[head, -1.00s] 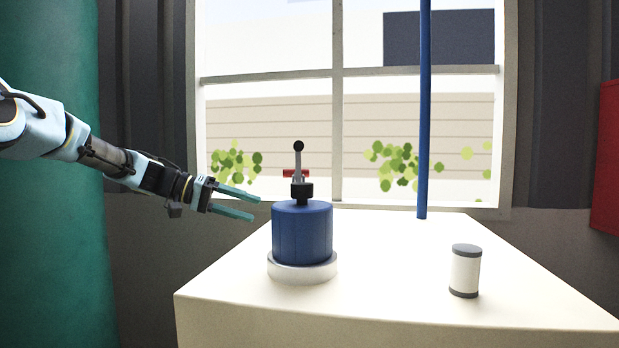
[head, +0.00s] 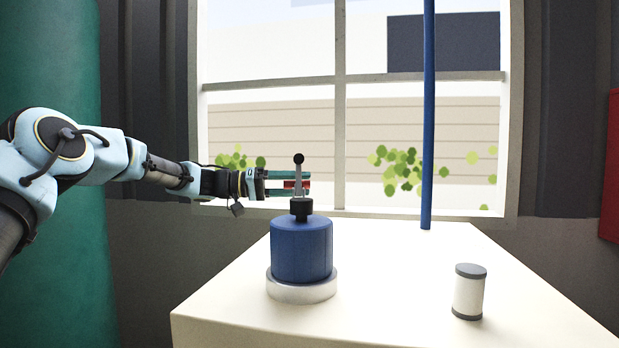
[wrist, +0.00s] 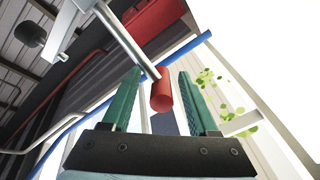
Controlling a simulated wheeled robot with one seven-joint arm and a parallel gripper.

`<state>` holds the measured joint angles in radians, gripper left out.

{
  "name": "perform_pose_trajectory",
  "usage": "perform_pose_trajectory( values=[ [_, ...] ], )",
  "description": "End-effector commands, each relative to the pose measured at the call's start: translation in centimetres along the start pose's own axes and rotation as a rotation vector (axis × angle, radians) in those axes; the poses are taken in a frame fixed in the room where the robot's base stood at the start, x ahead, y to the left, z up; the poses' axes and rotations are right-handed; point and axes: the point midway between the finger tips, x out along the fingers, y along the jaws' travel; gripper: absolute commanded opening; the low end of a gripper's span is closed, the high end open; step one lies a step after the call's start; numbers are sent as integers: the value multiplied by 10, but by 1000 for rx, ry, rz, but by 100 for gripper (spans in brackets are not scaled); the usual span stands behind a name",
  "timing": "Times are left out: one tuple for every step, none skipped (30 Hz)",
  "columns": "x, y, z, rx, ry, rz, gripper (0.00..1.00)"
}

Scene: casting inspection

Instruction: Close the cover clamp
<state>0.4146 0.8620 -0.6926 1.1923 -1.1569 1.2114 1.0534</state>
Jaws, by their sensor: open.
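The cover clamp stands on top of a blue cylindrical casting (head: 301,250) with a pale round base. Its grey lever (head: 298,174) points upright with a black knob on top, above a black collar (head: 301,208). My gripper (head: 306,183) reaches in from the left at the height of the clamp's red grip (head: 290,184), fingers open. In the wrist view, the red grip (wrist: 162,92) on a grey rod lies between the two open fingers (wrist: 160,72). I see gaps beside it. The black knob (wrist: 30,33) shows at the upper left.
A white table (head: 400,295) carries the casting. A small white canister (head: 468,292) with grey ends stands at its right. A blue vertical pole (head: 427,110) rises at the back. A red box (head: 610,170) is at the far right. The table between casting and canister is clear.

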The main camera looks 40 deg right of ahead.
Motion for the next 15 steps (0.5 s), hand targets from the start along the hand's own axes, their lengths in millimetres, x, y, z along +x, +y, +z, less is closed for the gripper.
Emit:
perform_pose_trajectory(
  values=[
    [8, 3, -2, -2, -1, 2, 60],
    [12, 2, -2, -2, -1, 2, 60],
    [16, 2, -1, -1, -1, 1, 60],
    [19, 1, -1, -1, -1, 1, 60],
    [22, 1, -1, -1, -1, 1, 60],
    [24, 1, 0, -1, -1, 1, 60],
    [25, 0, 0, -1, -1, 0, 60],
    [26, 0, 0, -1, 0, 0, 60],
    [27, 0, 0, -1, 0, 0, 60],
    [28, 0, 0, -1, 0, 0, 60],
    [28, 0, 0, -1, 0, 0, 60],
    [28, -1, 0, -1, 0, 0, 60],
    [28, -1, 0, -1, 0, 0, 60],
    [28, -1, 1, -1, 0, 0, 60],
    [28, -1, 1, -1, 0, 0, 60]
  ],
)
